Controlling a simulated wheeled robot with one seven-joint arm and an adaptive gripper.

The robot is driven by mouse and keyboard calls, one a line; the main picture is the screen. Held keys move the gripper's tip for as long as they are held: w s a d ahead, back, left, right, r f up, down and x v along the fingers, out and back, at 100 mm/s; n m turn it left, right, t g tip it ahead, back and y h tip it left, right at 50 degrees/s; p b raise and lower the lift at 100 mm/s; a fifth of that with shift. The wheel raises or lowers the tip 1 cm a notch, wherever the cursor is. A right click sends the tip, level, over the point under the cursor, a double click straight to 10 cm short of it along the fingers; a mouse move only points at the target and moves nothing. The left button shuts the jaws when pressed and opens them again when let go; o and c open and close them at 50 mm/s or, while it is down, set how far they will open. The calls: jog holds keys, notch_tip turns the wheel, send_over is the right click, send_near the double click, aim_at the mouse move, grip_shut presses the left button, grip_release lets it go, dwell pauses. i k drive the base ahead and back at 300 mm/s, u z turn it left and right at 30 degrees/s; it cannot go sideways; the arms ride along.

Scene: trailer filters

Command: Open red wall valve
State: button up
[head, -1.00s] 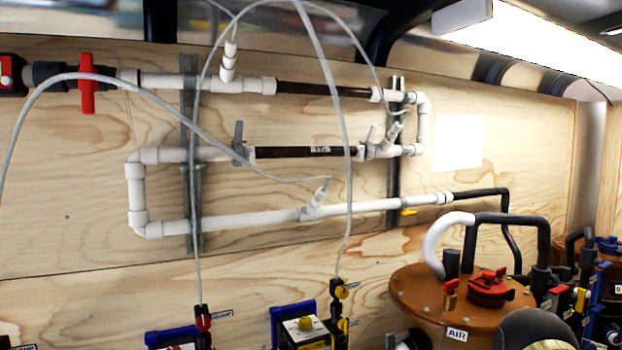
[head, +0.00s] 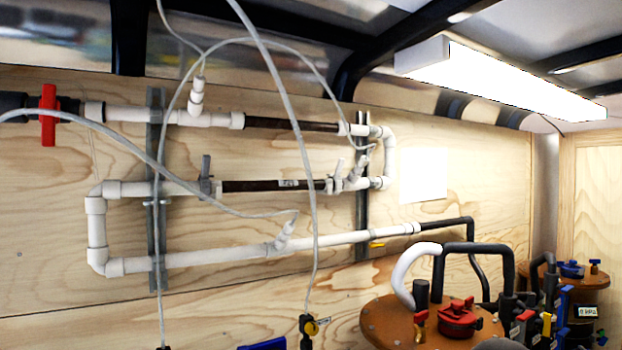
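The red wall valve (head: 48,115) is at the upper left of the head view. Its red handle stands upright, crosswise to the horizontal pipe run on the plywood wall. A black fitting joins it on the left and white pipe on the right.
White pipes (head: 200,259) loop along the wall on metal struts (head: 157,230). Grey hoses (head: 300,130) hang in front. A brown tank (head: 385,325) with a red cap (head: 459,318) and black pipes stands at lower right. A lit lamp (head: 510,80) hangs overhead.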

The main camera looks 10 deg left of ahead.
aim_at(49, 101)
jog(key=u, duration=3.45)
jog(key=k, duration=0.95)
jog(key=z, duration=1)
jog(key=i, duration=0.3)
jog(key=z, duration=0.1)
